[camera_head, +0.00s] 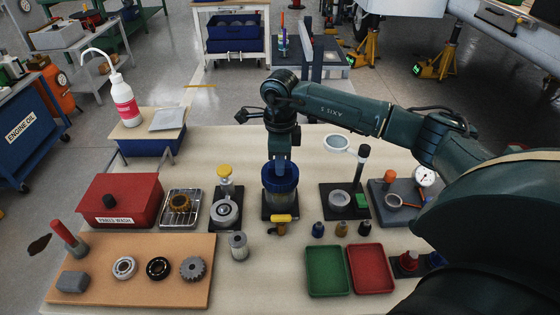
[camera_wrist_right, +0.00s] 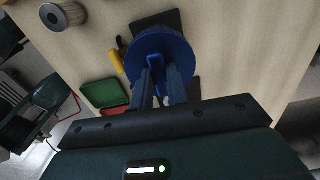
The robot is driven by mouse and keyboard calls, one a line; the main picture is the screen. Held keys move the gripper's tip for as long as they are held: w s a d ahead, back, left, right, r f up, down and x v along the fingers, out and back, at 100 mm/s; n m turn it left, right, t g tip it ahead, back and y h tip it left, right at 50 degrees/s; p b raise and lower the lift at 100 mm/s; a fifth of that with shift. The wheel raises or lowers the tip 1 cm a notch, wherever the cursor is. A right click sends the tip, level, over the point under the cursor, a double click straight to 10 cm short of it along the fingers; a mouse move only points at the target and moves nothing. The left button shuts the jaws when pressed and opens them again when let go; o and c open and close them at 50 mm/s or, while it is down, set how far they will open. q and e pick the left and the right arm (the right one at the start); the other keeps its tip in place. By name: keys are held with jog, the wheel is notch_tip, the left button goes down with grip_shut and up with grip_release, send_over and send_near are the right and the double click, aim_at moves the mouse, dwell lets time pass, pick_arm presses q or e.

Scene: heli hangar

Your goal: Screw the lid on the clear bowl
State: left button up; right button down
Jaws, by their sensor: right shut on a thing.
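The clear bowl (camera_head: 280,199) stands upright on a dark base in the middle of the table, with a yellow valve handle at its front. The blue lid (camera_head: 270,173) sits at the top of the bowl; I cannot tell how tightly it is seated. My right gripper (camera_head: 281,160) points straight down over the lid. In the right wrist view the fingers (camera_wrist_right: 164,85) are shut on the raised rib of the blue lid (camera_wrist_right: 160,45). My left gripper is not in view.
A filter stand (camera_head: 225,212) with a yellow-topped post is close left of the bowl, and a metal cartridge (camera_head: 238,246) stands front left. A black stand (camera_head: 341,200) is to the right. Small bottles (camera_head: 341,229) and green (camera_head: 326,270) and red trays (camera_head: 370,268) lie in front right.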

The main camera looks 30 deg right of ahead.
jog(key=shift+f+b, duration=0.4)
jog(key=shift+f, duration=0.05)
dwell(0.3)
jog(key=shift+f, duration=0.3)
dwell(0.4)
jog(key=shift+f+b, duration=0.55)
jog(key=shift+b, duration=0.15)
dwell(1.1)
jog(key=shift+f, duration=0.25)
jog(key=c, duration=1.3)
grip_release()
